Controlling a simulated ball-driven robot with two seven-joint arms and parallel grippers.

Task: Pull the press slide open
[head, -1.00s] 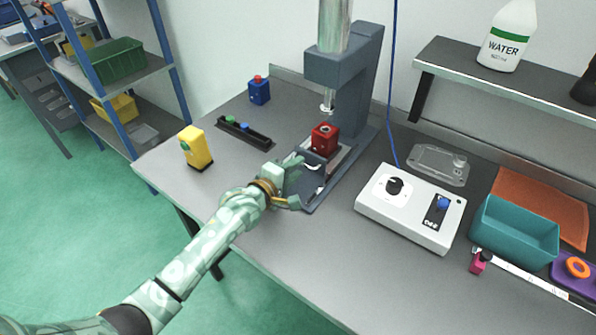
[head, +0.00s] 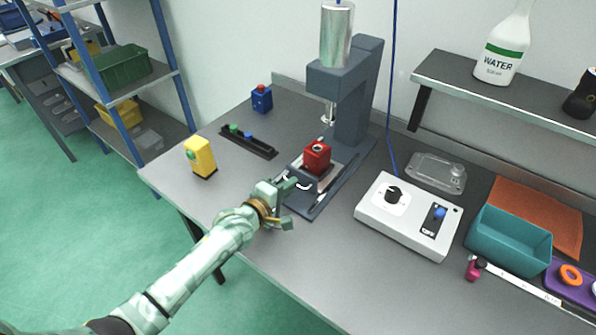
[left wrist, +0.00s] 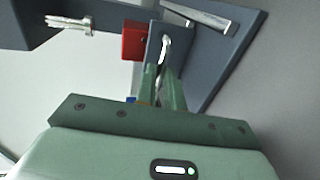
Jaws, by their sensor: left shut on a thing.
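The dark blue-grey press (head: 352,110) stands at the back of the bench with its ram above the base. Its slide (head: 306,181) sits out toward the bench's front edge and carries a red block (head: 317,155), which is in front of the ram rather than under it. The pale curved slide handle (left wrist: 165,48) is at the slide's front. My left gripper (head: 288,193) is shut on this handle. In the left wrist view its fingers (left wrist: 162,88) meet at the handle, partly hiding it. My right gripper is not in view.
A white control box (head: 408,216) is right of the press. A black button strip (head: 248,142), a yellow box (head: 200,157) and a blue box (head: 262,99) are to the left. A teal bin (head: 510,240) is far right. The bench front is clear.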

